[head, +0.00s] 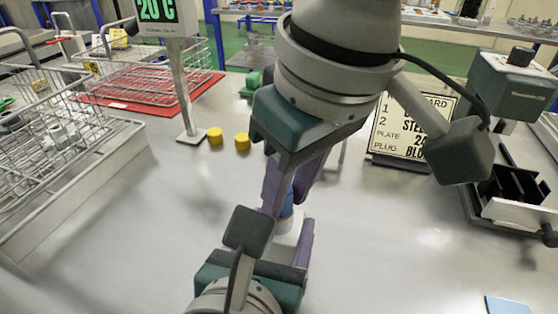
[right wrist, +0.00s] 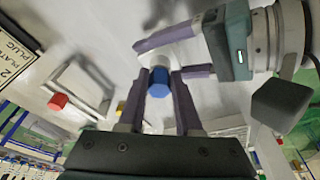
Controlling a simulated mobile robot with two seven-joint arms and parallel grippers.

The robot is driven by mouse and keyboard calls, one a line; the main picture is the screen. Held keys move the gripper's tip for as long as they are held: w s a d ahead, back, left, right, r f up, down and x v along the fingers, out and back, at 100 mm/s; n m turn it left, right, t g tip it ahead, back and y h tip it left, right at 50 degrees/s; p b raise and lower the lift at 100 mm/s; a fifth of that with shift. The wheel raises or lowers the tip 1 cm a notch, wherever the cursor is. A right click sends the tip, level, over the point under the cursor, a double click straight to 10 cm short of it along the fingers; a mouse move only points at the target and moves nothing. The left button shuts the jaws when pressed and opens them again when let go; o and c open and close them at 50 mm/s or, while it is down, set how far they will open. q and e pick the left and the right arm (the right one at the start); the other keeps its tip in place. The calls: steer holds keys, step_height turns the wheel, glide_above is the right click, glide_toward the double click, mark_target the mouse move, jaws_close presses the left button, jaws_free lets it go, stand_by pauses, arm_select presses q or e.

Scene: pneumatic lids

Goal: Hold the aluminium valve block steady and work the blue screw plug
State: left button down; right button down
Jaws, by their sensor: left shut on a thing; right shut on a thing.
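The pale aluminium valve block (head: 287,228) is in the middle of the table, largely hidden by my grippers. My left gripper (head: 288,224), low in the head view, is shut on it from the side; in the right wrist view the block (right wrist: 158,57) shows between its purple fingers. The blue screw plug (head: 287,205) is at the block's top. In the right wrist view the plug (right wrist: 158,84) is between the fingers of my right gripper (right wrist: 157,80), which comes from above and is shut on it. I cannot tell how deep the plug sits.
Two yellow caps (head: 215,136) lie beside a display stand (head: 191,136). Wire baskets (head: 60,120) and a red mat (head: 130,101) are at left. A text sign (head: 405,125) and a green machine (head: 515,85) stand at right. The front right table is mostly clear.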

steer(key=shift+w+d+n, duration=0.1)
steer(key=shift+n, duration=0.5)
steer(key=shift+r, duration=0.15)
steer(key=shift+r, duration=1.35)
steer(key=shift+r, duration=2.5)
arm_select(q)
jaws_free()
